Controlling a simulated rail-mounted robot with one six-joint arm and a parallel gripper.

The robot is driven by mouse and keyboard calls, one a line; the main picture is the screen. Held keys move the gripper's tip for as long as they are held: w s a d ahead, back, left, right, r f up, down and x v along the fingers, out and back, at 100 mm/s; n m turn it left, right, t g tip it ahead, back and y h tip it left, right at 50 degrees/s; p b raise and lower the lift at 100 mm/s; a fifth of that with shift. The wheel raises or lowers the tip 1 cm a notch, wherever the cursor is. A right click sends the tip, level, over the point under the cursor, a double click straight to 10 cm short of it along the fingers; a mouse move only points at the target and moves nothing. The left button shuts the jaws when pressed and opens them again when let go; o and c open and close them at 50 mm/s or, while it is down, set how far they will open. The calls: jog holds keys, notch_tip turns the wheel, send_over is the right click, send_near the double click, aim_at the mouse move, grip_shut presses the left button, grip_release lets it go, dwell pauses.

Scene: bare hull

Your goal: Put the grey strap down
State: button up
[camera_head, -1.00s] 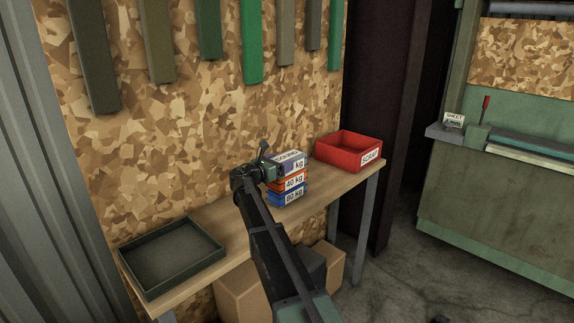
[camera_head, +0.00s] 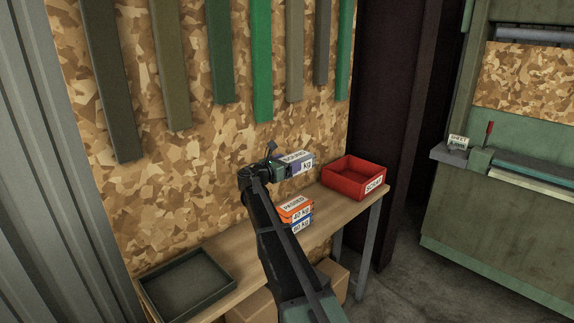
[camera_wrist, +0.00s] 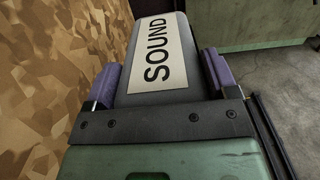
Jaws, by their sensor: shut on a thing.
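My gripper (camera_head: 287,167) is shut on the grey strap (camera_head: 303,159), a grey block-shaped bundle with white labels. In the head view its end label reads "kg", with the number hidden or too small to tell. In the wrist view the strap (camera_wrist: 160,25) lies between two purple pads and its top label reads "SOUND". It is held in the air above an orange bundle (camera_head: 295,208) marked "PASSED" and "40 kg". That bundle sits on a blue bundle (camera_head: 300,226) marked "80 kg" on the bench. A gap shows between the held strap and the stack.
A red bin (camera_head: 352,180) stands at the bench's right end. An empty dark tray (camera_head: 188,285) stands at its left end. The wooden bench (camera_head: 238,246) is bare between tray and stack. Several long straps (camera_head: 261,60) hang on the chipboard wall behind. Cardboard boxes (camera_head: 333,280) stand below.

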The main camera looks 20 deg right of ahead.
notch_tip(320, 180, up, 6)
jog(key=p, duration=0.3)
notch_tip(320, 180, down, 6)
jog(key=b, duration=0.5)
jog(key=shift+r, duration=0.5)
